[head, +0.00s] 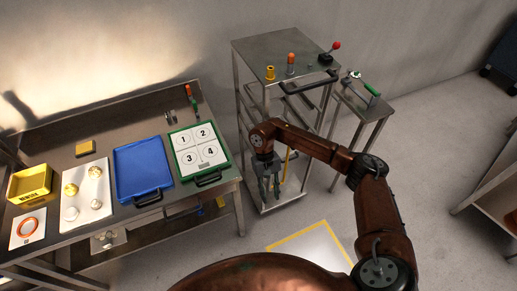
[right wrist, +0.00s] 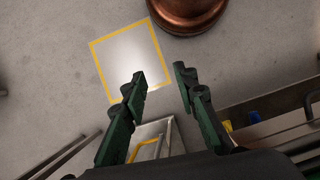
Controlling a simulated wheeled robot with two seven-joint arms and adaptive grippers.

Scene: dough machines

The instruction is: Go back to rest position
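My right arm reaches in from the lower right of the head view. Its gripper (head: 268,190) hangs pointing down in front of the metal cart, above the floor. In the right wrist view the two green fingers of this gripper (right wrist: 160,85) stand apart with nothing between them, and the floor shows beyond. My left arm and gripper do not show in the head view.
A steel table (head: 110,140) at left holds a blue tray (head: 143,168), a green-framed numbered board (head: 221,149), a white board and a yellow bin (head: 31,183). A metal cart (head: 262,52) and a small stand (head: 365,108) are at the back. A yellow-outlined floor square (head: 312,243) is clear.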

